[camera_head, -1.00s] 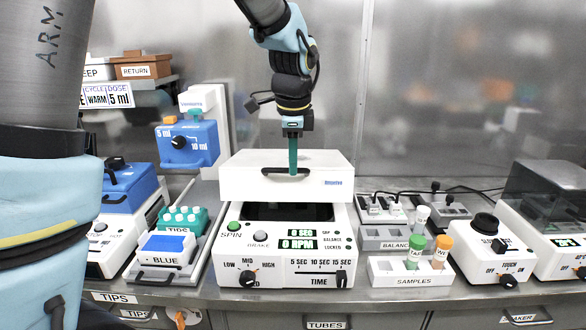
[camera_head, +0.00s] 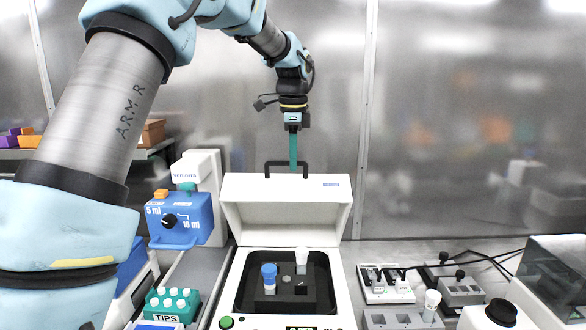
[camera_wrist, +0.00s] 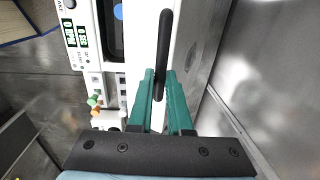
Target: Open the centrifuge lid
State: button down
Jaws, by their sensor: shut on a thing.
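The white centrifuge lid (camera_head: 285,205) stands raised, tilted up at the back of the centrifuge (camera_head: 240,275). Its black handle (camera_head: 272,169) is on the top edge; the handle also shows in the wrist view (camera_wrist: 163,50). My gripper (camera_head: 293,168) reaches down from above with its green fingers at the handle. In the wrist view my gripper (camera_wrist: 160,80) has its two fingers on either side of the handle bar, shut on it. The open chamber (camera_head: 325,280) holds a blue-capped tube (camera_head: 269,277) and a white-capped tube (camera_head: 301,262).
A blue dispenser (camera_head: 180,218) stands left of the centrifuge, with a green tip rack (camera_head: 172,304) in front of it. Balance and sample blocks (camera_head: 386,285) with cables stand to the right. A metal wall (camera_head: 450,120) rises close behind.

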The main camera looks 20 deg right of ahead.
jog(key=w, duration=0.1)
jog(key=w+d, duration=0.1)
jog(key=w, duration=0.1)
jog(key=shift+w+d+r+g+y, duration=0.15)
jog(key=shift+w+d+g, duration=0.25)
jog(key=shift+w, duration=0.4)
jog(key=shift+w+d+r+g+y, duration=0.15)
jog(key=shift+w+d+g, duration=0.25)
jog(key=shift+w, duration=0.35)
jog(key=c, duration=1.1)
grip_release()
jog(key=shift+w+d, duration=0.1)
jog(key=shift+o, duration=1.3)
jog(key=shift+r, duration=0.15)
